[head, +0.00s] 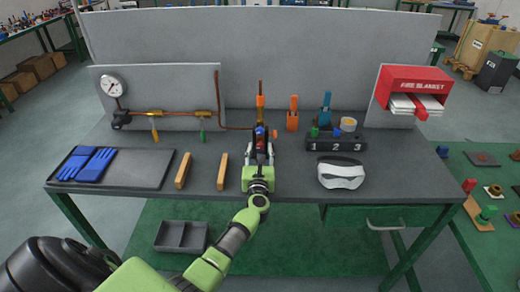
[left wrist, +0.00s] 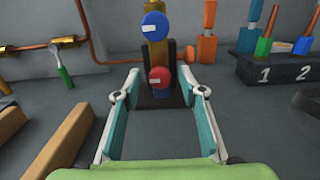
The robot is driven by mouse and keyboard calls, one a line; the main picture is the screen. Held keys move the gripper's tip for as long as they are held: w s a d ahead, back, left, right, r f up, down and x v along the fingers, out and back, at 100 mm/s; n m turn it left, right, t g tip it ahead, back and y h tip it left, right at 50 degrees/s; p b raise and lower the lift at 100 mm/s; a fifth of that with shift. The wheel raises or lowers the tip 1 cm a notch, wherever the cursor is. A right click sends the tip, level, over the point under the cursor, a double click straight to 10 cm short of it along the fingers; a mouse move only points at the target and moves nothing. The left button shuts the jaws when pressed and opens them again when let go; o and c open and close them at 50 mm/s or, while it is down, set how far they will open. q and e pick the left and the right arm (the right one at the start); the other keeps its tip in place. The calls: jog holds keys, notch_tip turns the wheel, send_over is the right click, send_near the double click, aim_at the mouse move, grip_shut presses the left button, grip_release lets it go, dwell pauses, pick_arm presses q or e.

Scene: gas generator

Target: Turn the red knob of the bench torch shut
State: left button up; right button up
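The bench torch (head: 261,101) stands near the back of the grey bench, in line with my left gripper (head: 260,148). In the left wrist view, the red knob (left wrist: 160,77) sits low on the torch's front, with a white mark on its face. A blue knob (left wrist: 153,26), also with a white mark, is above it. My left gripper (left wrist: 160,88) is open, with its teal-padded fingers apart to the left and right of the red knob. The fingers do not visibly touch it. My right gripper is not in view.
Two wooden bars (head: 183,171) (head: 223,171) lie left of my left gripper. A tray (head: 148,180) with blue gloves (head: 88,165) is further left. White goggles (head: 341,174) and a numbered rack (head: 322,145) are to the right. A copper pipe (head: 160,112) runs along the back.

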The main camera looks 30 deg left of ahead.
pick_arm(q)
jog(key=shift+w+a, duration=0.2)
jog(key=shift+w, duration=0.05)
grip_shut()
jog(key=shift+m, duration=0.3)
jog(key=m, duration=0.3)
jog(key=shift+d+p, duration=0.1)
jog(key=shift+p, duration=0.2)
jog(key=m, duration=0.5)
jog(key=shift+p, duration=0.4)
jog(key=m+p, duration=0.1)
jog(key=m, duration=0.4)
jog(key=shift+d, duration=0.1)
jog(key=shift+f+m+p, duration=0.1)
jog(key=shift+m+p, duration=0.35)
jog(key=shift+m, duration=1.65)
